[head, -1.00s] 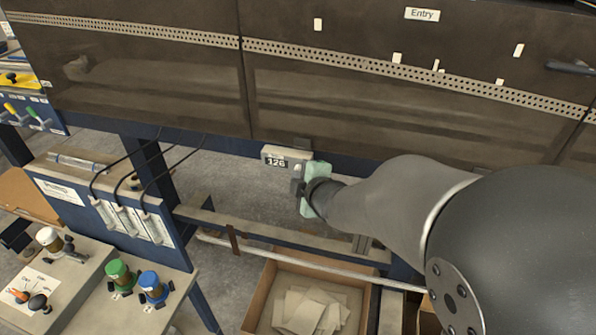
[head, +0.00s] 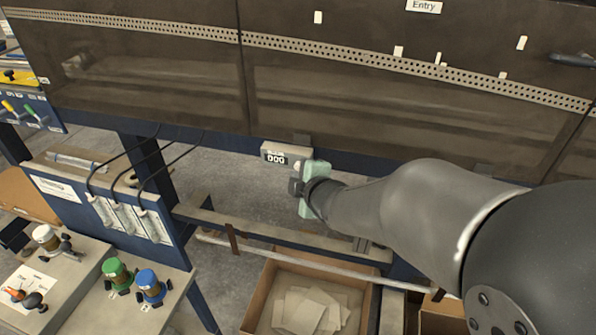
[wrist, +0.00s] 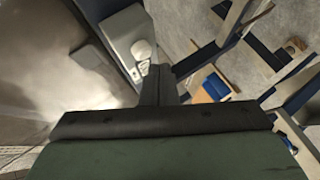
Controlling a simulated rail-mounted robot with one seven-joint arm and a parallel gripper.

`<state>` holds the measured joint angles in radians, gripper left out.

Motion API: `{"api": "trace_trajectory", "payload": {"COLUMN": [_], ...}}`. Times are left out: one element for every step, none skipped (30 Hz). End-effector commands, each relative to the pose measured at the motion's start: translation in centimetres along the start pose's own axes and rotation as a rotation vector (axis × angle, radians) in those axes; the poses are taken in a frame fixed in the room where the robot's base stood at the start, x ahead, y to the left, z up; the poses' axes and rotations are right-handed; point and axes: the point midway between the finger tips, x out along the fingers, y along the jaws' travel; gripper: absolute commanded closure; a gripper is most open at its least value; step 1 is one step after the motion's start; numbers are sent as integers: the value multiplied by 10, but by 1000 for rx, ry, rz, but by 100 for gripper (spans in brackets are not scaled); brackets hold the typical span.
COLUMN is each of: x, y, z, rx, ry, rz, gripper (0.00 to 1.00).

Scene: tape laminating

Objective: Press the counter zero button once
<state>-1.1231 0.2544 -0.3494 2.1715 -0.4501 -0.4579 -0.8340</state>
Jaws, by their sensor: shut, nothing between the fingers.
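The counter (head: 275,152) is a small pale box on the blue rail below the dark cover panels. Its display reads 000 in the head view. Its round white zero button (wrist: 142,49) shows in the wrist view, on the pale counter face (wrist: 122,28). My gripper (head: 295,186) is shut and empty, just below and beside the counter's right end. In the wrist view my shut fingers (wrist: 159,70) point toward the button, their tips close beside it. I cannot tell whether they touch it.
A cardboard box (head: 256,297) with loose pale sheets stands below. Black cables (head: 120,163) hang left of the counter. The dark panels (head: 400,130) stand close behind my arm.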

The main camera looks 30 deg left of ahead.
Motion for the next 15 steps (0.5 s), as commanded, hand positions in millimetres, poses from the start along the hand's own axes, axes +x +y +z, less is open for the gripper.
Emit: {"api": "trace_trajectory", "payload": {"x": [0,-1,-1,-1,-1,-1,-1,-1,-1,-2,-2,-4,-5,-6,-9], "y": [-2,-2,-1,-1,-1,-1,-1,-1,-1,-2,-3,-4,-6,-9,-11], "z": [0,-1,-1,-1,-1,-1,-1,-1,-1,-1,-2,-3,-4,-6,-8], "rx": [0,0,0,0,0,0,0,0,0,0,0,0,0,0,0], "ry": [1,1,0,0,0,0,0,0,0,1,1,2,2,2,3], "rz": [0,0,-1,-1,-1,-1,-1,-1,-1,-1,0,1,2,1,2], "gripper": [100,100,100,100,100,100,100,100,100,100,100,100,100,100,100]}}
